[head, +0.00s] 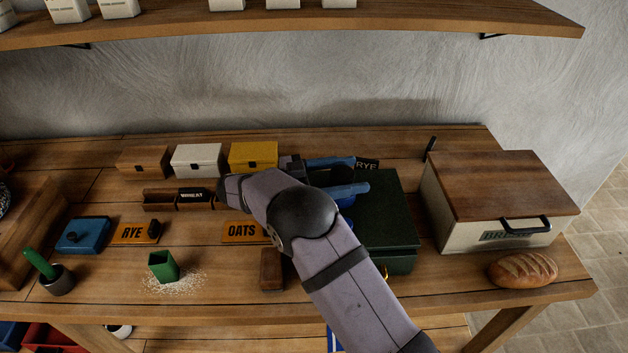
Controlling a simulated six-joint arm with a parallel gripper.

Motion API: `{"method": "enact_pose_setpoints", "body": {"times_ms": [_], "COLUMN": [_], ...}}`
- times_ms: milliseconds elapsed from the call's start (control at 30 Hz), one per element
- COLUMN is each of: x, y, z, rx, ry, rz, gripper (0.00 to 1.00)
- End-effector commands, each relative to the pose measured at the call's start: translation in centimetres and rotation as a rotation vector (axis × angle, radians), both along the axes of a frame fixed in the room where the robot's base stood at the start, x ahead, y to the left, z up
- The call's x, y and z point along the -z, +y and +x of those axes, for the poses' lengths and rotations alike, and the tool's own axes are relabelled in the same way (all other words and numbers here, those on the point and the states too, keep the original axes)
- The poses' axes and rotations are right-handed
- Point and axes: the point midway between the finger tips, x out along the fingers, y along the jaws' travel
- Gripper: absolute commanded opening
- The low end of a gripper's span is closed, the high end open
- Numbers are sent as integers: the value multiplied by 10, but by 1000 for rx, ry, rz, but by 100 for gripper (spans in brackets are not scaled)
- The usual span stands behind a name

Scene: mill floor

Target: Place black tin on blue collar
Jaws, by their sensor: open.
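My gripper (362,174) reaches over the back right of the bench, its two blue fingers spread apart and pointing right. A dark shape lies between and behind the fingers; I cannot tell whether it is the black tin. A bit of blue (347,200) shows just below the lower finger, mostly hidden by my arm. It may be the blue collar, but I cannot tell. No black tin shows clearly in the head view.
A dark green box (397,232) stands right of my arm, beside a bread bin (486,208) and a loaf (523,270). Brown, white and yellow boxes (254,155) line the back. A green cup (162,266) stands front left amid spilled grains. A shelf (400,22) hangs above.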

Motion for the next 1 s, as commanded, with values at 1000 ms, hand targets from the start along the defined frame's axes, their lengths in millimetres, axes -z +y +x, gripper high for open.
{"method": "enact_pose_setpoints", "body": {"times_ms": [1000], "x": [-6], "y": [92], "z": [-18], "rx": [0], "ry": [0], "rz": [-1], "gripper": [61]}}
